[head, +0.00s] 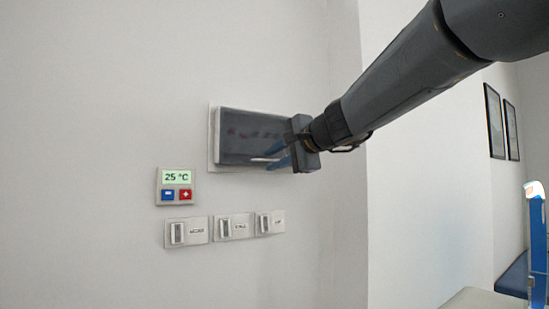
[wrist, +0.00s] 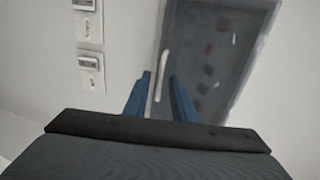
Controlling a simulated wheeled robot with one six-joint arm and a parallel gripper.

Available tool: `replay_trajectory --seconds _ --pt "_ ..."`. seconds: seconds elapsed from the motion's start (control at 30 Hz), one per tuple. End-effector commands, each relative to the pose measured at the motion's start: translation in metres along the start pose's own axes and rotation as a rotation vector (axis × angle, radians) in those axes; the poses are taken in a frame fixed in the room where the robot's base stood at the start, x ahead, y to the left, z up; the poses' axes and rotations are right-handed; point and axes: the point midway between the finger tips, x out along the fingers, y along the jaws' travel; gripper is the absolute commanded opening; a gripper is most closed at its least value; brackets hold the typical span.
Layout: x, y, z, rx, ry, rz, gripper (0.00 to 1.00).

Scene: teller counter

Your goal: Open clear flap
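The clear flap (head: 245,135) is a smoky see-through cover on a box on the wall, and it looks closed. Blurred reddish and dark shapes show behind it in the wrist view (wrist: 238,50). Its slim white handle (head: 265,159) lies along the lower edge; it also shows in the wrist view (wrist: 163,72). My gripper (head: 277,158) is at the flap's lower right. Its two blue fingers (wrist: 160,80) are apart, with the handle appearing between them in the wrist view. I cannot tell whether either finger touches it.
A thermostat (head: 175,187) reading 25 °C, with blue and red buttons, is on the wall at lower left. Several labelled switches, one of them here (head: 233,227), sit in a row below the flap. A wall corner stands right of the box.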

Motion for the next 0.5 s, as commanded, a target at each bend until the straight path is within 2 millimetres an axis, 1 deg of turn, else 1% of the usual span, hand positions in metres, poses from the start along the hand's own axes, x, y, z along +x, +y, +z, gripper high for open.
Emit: replay_trajectory --seconds 0.2,0.23,0.37,0.5 --pt "0.0008 0.0003 0.0000 0.000 0.000 0.000 0.24" --pt "0.0008 0.0003 0.0000 0.000 0.000 0.000 0.22" --pt "0.0007 0.0003 -0.0001 0.000 0.000 0.000 0.00" --pt "0.0007 0.0004 -0.0001 0.000 0.000 0.001 0.00"
